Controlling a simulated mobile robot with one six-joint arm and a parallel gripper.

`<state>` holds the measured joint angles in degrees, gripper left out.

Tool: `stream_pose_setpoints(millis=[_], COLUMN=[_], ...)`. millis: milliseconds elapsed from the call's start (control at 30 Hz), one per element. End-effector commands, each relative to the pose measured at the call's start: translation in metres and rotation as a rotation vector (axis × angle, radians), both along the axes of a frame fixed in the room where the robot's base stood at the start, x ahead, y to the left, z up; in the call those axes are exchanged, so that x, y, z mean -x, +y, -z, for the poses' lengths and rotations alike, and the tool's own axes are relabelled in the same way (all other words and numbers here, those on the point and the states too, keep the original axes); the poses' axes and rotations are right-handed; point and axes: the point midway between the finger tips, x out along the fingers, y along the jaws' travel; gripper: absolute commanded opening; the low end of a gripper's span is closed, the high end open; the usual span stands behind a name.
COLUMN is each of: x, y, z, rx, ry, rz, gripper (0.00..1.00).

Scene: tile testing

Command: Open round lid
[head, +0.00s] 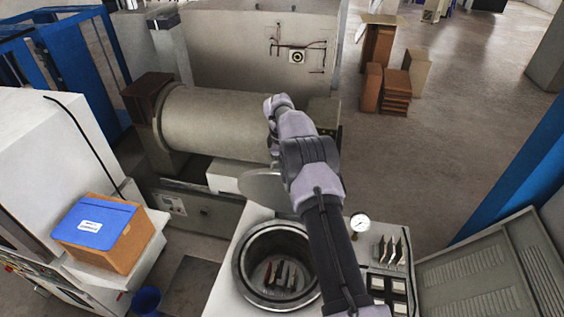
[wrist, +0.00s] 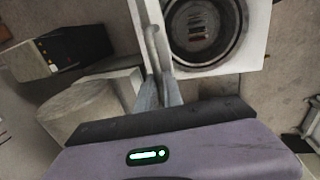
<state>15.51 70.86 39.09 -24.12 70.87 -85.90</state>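The round chamber (head: 241,262) is uncovered in the head view, with several pieces inside. Its opening also shows at the top of the wrist view (wrist: 238,55). The round grey lid (head: 262,187) stands tilted up at the chamber's back edge, partly hidden behind my arm. In the wrist view the lid (wrist: 141,14) appears nearly edge-on, with a thin curved handle (wrist: 152,42) beside it. The fingers of my gripper (wrist: 160,93) are close together at the handle's lower end. Whether they grip it is unclear. In the head view my arm hides the fingers.
A gauge (head: 360,222) and a switch panel (head: 388,252) stand right of the chamber. A large cylinder (head: 215,122) lies behind it. A wooden box with a blue lid (head: 97,221) is at left. Open floor (head: 460,120) lies back right.

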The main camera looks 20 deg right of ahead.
Motion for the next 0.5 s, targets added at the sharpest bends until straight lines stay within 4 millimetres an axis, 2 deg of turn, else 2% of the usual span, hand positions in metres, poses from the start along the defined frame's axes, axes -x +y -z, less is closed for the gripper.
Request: stream_pose_setpoints(millis=[33, 100, 500], x=[0.0015, 0.0012, 0.0004], y=[0.0002, 0.0003, 0.0005], z=[0.0033, 0.0027, 0.0005], rx=[-0.001, -0.001, -0.001], ry=[0.005, 0.004, 0.001], rz=[0.000, 0.000, 0.001], gripper=[0.21, 0.32, 0.32])
